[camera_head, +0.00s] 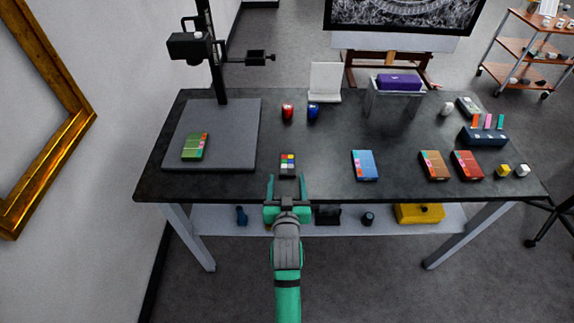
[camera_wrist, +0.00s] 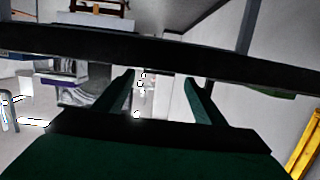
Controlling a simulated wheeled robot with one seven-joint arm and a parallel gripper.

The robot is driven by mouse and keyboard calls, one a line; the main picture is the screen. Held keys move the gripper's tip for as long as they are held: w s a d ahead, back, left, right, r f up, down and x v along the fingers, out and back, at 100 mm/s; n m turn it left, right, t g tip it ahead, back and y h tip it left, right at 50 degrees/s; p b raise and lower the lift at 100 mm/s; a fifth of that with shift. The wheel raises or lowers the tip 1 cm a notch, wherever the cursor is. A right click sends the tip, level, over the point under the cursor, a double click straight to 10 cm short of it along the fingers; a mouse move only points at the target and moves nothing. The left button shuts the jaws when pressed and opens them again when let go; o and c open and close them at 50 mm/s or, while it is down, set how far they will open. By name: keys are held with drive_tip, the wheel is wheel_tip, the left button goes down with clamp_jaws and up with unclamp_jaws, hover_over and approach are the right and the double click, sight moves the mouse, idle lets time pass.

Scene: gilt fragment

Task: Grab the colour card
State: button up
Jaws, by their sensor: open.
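The colour card (camera_head: 288,164) is a small dark card with a grid of coloured squares. It lies on the black table (camera_head: 325,151) near its front edge, in the head view. My gripper (camera_head: 287,182) is open and empty at the table's front edge. In the head view its two green fingers point toward the card, with the card just past the fingertips. In the wrist view my open fingers (camera_wrist: 160,78) show below the dark band of the table's edge (camera_wrist: 160,52). The card cannot be made out in the wrist view.
A grey copy stand board (camera_head: 240,125) with a green box is at left. A blue box (camera_head: 364,165) lies right of the card; brown (camera_head: 435,165) and red (camera_head: 467,165) boxes lie farther right. Red (camera_head: 288,112) and blue (camera_head: 313,112) objects stand behind. A lower shelf (camera_head: 385,216) holds several items.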

sight(287, 164)
drive_tip(key=shift+w+d+f, duration=0.1)
drive_tip(key=shift+w+f, duration=0.1)
drive_tip(key=shift+w, duration=1.25)
drive_tip(key=shift+w+d+f, duration=0.1)
drive_tip(key=shift+w+f, duration=0.05)
drive_tip(key=shift+w, duration=1.3)
drive_tip(key=shift+a, duration=0.1)
drive_tip(key=c, duration=1.1)
